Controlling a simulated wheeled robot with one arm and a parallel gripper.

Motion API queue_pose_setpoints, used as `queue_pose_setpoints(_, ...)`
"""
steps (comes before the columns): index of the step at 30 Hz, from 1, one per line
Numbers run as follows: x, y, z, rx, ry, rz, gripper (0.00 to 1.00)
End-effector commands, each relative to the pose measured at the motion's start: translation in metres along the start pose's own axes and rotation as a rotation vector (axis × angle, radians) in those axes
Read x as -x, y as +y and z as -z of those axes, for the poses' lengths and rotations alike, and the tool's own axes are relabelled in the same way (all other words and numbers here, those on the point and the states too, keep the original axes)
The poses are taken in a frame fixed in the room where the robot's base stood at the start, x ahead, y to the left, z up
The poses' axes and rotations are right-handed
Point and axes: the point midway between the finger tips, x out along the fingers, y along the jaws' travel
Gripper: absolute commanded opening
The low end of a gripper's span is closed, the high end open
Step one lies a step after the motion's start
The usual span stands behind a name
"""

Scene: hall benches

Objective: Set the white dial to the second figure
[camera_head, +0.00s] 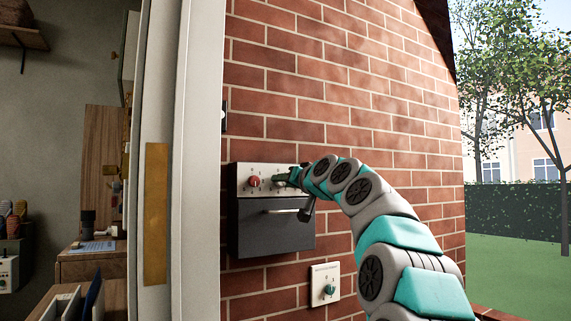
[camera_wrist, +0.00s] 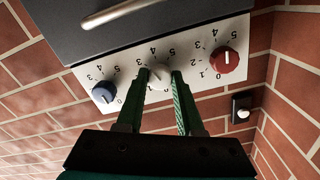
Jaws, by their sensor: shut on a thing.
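The white dial (camera_wrist: 160,74) is the middle one of three dials on a pale panel (camera_wrist: 128,92), which appears upside down in the wrist view. My gripper (camera_wrist: 161,80) has a green finger on each side of the dial and is shut on it. I cannot tell clearly which figure its mark points to. In the head view my gripper (camera_head: 285,179) reaches the panel and mostly hides the white dial. Figures ring the dial, partly hidden by the fingers.
A red dial (camera_wrist: 224,60) and a blue dial (camera_wrist: 103,92) flank the white one. A dark box front (camera_head: 275,232) with a bar handle (camera_head: 285,211) lies below the panel. A teal knob (camera_head: 329,289) sits on a wall plate lower right. A door frame (camera_head: 195,160) stands at left.

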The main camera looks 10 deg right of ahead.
Motion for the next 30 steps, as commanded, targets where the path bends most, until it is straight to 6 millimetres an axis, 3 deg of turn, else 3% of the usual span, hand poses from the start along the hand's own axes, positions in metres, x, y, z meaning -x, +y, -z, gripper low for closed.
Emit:
queue_pose_setpoints(15, 0.0021, -0.0056, -0.0015, -0.333, -0.008, 0.001, 0.0)
queue_pose_setpoints(30, 0.0042, -0.0064, 0.0012, -0.394, 0.002, 0.003, 0.0)
